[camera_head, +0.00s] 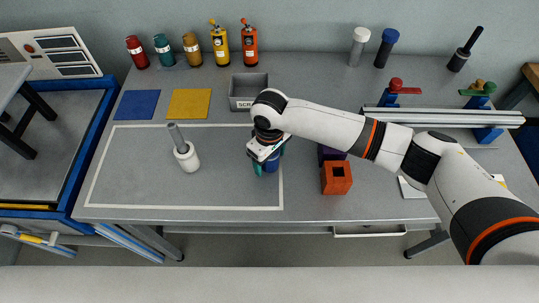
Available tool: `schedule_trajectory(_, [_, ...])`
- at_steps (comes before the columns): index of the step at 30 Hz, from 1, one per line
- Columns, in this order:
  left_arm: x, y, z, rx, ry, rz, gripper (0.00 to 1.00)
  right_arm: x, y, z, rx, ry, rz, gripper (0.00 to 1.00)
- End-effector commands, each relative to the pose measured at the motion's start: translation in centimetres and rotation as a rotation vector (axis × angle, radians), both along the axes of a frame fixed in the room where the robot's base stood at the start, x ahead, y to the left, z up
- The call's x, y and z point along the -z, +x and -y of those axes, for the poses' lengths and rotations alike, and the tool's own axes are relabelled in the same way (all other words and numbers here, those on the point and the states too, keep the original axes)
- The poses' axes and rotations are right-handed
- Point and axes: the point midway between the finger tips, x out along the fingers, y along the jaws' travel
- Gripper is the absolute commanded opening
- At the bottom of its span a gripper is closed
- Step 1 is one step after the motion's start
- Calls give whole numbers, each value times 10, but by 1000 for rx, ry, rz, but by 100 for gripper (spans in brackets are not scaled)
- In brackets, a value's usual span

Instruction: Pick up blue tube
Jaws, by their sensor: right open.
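A small blue cylindrical thing (271,163), which looks like the blue tube, is on the grey table inside the white outlined area. It is mostly hidden under my right gripper (267,166). My right gripper points down over it, with teal fingertips around or beside it; I cannot tell whether they touch it. The right gripper is open. My left gripper is not in view. A dark tube with a blue cap (386,47) stands upright at the back right.
A white-based grey post (187,157) stands left of the gripper. An orange box (336,178) and a purple one (331,153) sit right of it. A grey bin (243,91) is behind. Bottles and cans line the back left. A rail (450,117) spans the right.

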Motion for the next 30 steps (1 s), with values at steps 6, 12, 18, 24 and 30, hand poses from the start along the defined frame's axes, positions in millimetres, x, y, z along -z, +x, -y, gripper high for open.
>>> schedule_trajectory(6, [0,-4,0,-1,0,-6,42,0,0,0,0,0,0,46])
schedule_trajectory(12, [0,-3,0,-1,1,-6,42,-1,0,0,0,1,1,23])
schedule_trajectory(18, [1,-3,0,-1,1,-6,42,-3,0,0,0,1,1,23])
schedule_trajectory(24, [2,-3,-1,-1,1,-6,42,-31,1,-1,-3,3,4,23])
schedule_trajectory(30, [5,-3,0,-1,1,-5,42,-72,1,-1,-2,2,3,23])
